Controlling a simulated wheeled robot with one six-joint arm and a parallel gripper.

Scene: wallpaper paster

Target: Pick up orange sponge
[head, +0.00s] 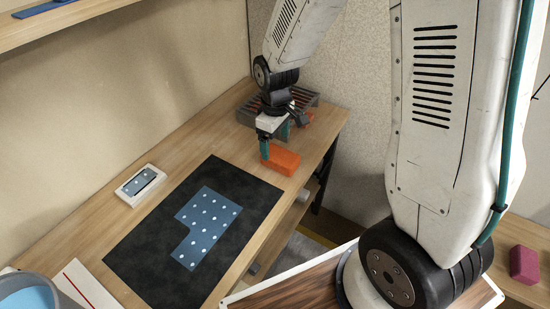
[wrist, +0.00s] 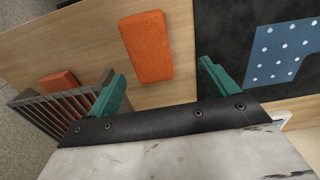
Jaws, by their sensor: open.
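An orange sponge (head: 284,161), a rectangular block, lies on the wooden table near its right edge. My gripper (head: 275,142) is over the table beside the sponge, with its teal fingers pointing down. In the wrist view the sponge (wrist: 147,47) lies ahead of my gripper (wrist: 162,72), across the space between the two spread fingers. The fingers are open and hold nothing. A second, smaller-looking orange block (wrist: 59,80) lies by the slatted rack in the wrist view.
A grey slatted rack (head: 312,99) stands behind my gripper. A black mat (head: 135,250) with a dotted blue sheet (head: 206,222) lies left of the sponge. A dark red block (head: 524,264) sits at far right.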

